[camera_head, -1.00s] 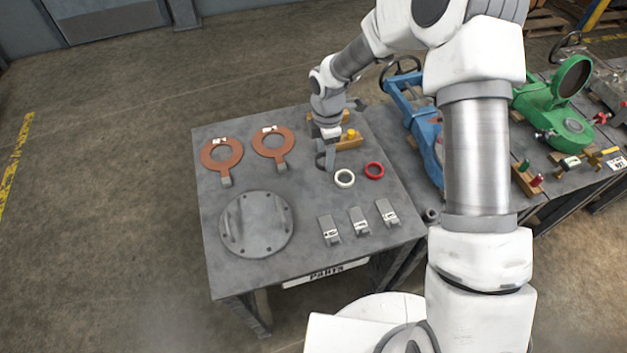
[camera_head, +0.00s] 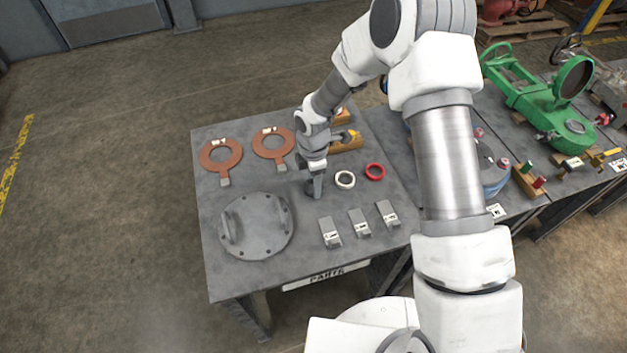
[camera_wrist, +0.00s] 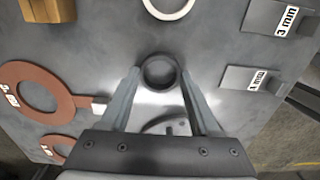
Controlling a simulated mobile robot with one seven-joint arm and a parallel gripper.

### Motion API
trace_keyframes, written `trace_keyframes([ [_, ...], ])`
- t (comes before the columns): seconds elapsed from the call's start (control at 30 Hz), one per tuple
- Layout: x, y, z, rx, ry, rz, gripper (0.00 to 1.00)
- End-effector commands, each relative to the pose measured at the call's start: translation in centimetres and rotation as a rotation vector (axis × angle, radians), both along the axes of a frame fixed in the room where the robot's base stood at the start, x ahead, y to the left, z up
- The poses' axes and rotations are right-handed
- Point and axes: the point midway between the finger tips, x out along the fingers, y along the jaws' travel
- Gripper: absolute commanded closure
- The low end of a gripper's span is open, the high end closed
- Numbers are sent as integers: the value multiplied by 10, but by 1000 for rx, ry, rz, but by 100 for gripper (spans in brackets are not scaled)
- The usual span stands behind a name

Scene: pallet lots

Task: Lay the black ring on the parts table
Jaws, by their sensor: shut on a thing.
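The black ring (camera_wrist: 160,88) sits between my fingertips in the wrist view, with its opening facing the camera. My gripper (camera_head: 314,190) is shut on it; the gripper also shows in the wrist view (camera_wrist: 160,78). In the head view the fingers mostly hide the ring. The grey parts table (camera_head: 305,255) lies beneath, and the fingertips are low over its middle, left of the white ring (camera_head: 345,180). I cannot tell whether the black ring touches the tabletop.
A red ring (camera_head: 375,172) lies right of the white one. Two copper-coloured rings with tabs (camera_head: 220,168) lie at the back left, a round grey cover plate (camera_head: 262,240) at front left. Several grey labelled blocks (camera_head: 330,232) stand at front right. A wooden block (camera_head: 346,145) is behind the gripper.

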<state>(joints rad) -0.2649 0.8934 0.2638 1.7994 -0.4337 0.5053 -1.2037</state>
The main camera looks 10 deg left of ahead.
Motion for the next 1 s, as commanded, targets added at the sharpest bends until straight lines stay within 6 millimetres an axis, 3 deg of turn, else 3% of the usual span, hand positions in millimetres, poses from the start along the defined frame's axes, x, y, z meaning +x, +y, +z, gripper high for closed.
trace_keyframes([
  [0.03,0,0,-4,0,0,0,93],
  [0.07,0,0,-2,0,0,0,33],
  [0.2,0,0,-2,0,1,0,8],
  [0.63,0,0,8,0,-1,-1,7],
  [1.0,1,0,85,2,-2,-1,7],
])
